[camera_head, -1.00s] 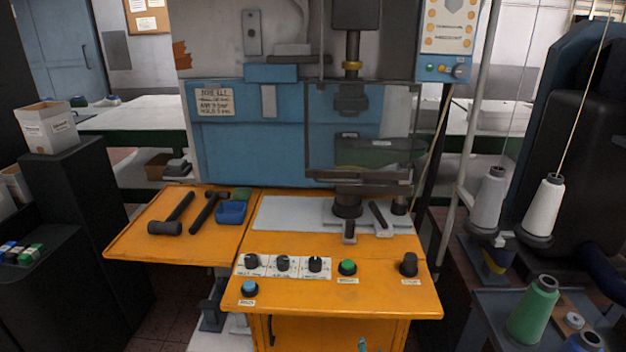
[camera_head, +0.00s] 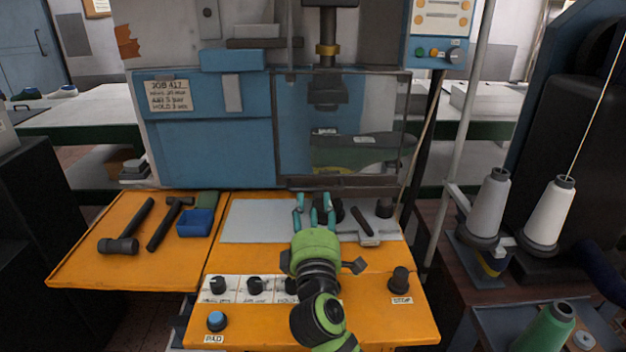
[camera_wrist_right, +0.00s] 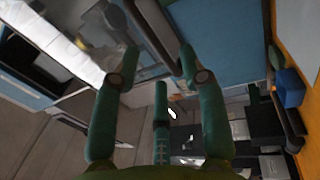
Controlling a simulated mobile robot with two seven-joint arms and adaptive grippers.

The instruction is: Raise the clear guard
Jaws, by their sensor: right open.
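The clear guard (camera_head: 388,105) is a see-through panel in a dark frame on the front of the blue press. It hangs down, with its dark bottom bar (camera_head: 343,184) low over the work plate. Through it I see the press ram and a green shoe-shaped piece (camera_head: 365,151). My right gripper (camera_head: 315,203) is open and empty, its teal fingers pointing up just below and in front of the bottom bar. Whether it touches the bar is unclear. In the right wrist view the open fingers (camera_wrist_right: 158,62) show with a dark bar beyond them. My left gripper is not in view.
The orange bench (camera_head: 130,250) carries two hammers and a blue tray (camera_head: 195,223) at left. Knobs sit along its front, partly hidden by my right arm, with a black stop button (camera_head: 400,281) at right. A metal pole and thread cones (camera_head: 550,215) stand further right.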

